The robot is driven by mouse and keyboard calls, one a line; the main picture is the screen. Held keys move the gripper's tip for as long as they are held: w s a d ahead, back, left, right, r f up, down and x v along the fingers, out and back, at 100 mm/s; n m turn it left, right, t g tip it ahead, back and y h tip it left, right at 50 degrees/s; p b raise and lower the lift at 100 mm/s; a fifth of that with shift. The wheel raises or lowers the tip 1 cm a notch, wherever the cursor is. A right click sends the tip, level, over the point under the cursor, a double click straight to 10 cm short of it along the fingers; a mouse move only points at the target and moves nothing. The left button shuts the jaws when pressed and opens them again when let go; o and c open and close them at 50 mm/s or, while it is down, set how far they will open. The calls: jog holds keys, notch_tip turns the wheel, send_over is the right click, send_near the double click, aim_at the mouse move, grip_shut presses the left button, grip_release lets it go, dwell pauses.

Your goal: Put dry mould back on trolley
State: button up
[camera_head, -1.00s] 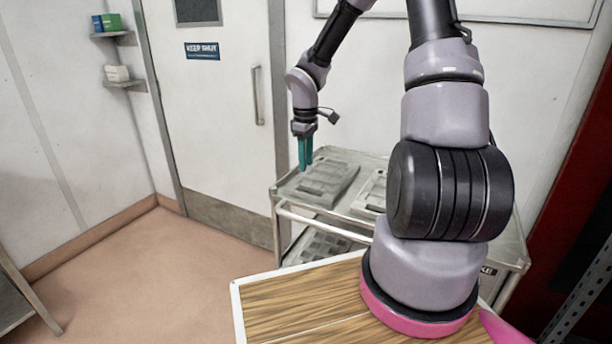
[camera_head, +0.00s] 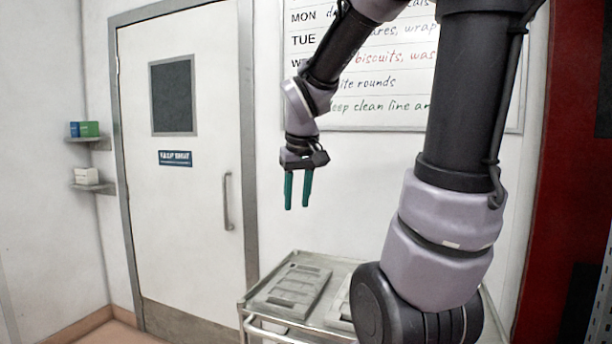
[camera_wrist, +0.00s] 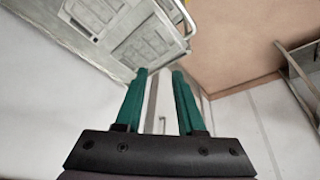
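The metal trolley (camera_head: 257,318) stands against the back wall, right of the door. A grey mould (camera_head: 292,290) with rectangular cavities lies flat on its top. A second, paler mould (camera_head: 340,312) lies beside it, partly hidden by my arm. My gripper (camera_head: 297,206) hangs in the air above the trolley, pointing down, with its green fingers apart and nothing between them. In the wrist view, my gripper (camera_wrist: 160,72) also shows empty, with the trolley's moulds (camera_wrist: 140,45) beyond the fingertips at upper left.
A white door (camera_head: 190,240) with a KEEP SHUT sign is closed at left. Two small corner shelves (camera_head: 90,187) hold boxes. A whiteboard (camera_head: 400,110) with writing hangs behind my arm. The wrist view shows bare floor (camera_wrist: 230,40) and part of a table (camera_wrist: 300,58).

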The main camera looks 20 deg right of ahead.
jog(key=s+a+r+m+t+y, duration=0.1)
jog(key=s+r+m+t+y, duration=0.1)
jog(key=s+r, duration=0.4)
jog(key=s+m+t, duration=0.1)
jog(key=s+m, duration=0.1)
jog(key=s, duration=0.1)
jog(key=shift+a+r+y, duration=0.3)
jog(key=shift+a+y, duration=0.1)
dwell(0.6)
